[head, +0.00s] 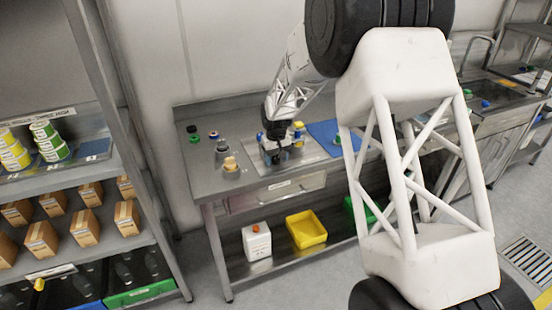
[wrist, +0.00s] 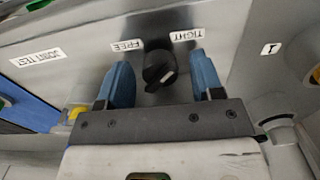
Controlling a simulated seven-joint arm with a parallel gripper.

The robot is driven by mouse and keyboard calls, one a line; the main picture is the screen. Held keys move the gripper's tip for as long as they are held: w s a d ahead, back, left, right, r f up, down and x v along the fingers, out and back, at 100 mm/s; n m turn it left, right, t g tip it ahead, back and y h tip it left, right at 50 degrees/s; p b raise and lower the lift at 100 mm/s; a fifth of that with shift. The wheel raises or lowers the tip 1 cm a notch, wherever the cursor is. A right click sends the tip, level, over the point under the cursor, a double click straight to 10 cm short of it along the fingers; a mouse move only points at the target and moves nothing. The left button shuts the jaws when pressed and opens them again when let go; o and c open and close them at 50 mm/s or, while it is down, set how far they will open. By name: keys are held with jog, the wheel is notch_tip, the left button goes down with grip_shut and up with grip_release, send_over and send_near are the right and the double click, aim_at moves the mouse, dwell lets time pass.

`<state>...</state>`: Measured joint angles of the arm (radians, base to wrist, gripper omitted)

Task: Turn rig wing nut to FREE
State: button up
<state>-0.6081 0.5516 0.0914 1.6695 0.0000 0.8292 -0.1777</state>
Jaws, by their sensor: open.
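The rig wing nut (wrist: 159,66) is a black knob on a grey metal plate in the wrist view, with a small pale mark on its lower right side. Upside-down labels reading FREE (wrist: 127,45) and TIGHT (wrist: 186,35) sit beyond it, FREE to the left and TIGHT to the right. My gripper (wrist: 160,76) is open, its two blue fingers on either side of the knob with a gap at each side. In the head view my gripper (head: 276,142) is low over the steel bench, and the knob cannot be made out there.
The steel bench (head: 205,172) carries a tan-topped item (head: 231,165) left of my gripper and a blue mat (head: 323,132) to the right. A JOINT TEST label (wrist: 37,57) is at the left of the wrist view.

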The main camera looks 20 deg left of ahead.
jog(key=shift+f, duration=0.1)
jog(key=c, duration=0.9)
jog(key=shift+n, duration=0.8)
jog(key=o, duration=0.9)
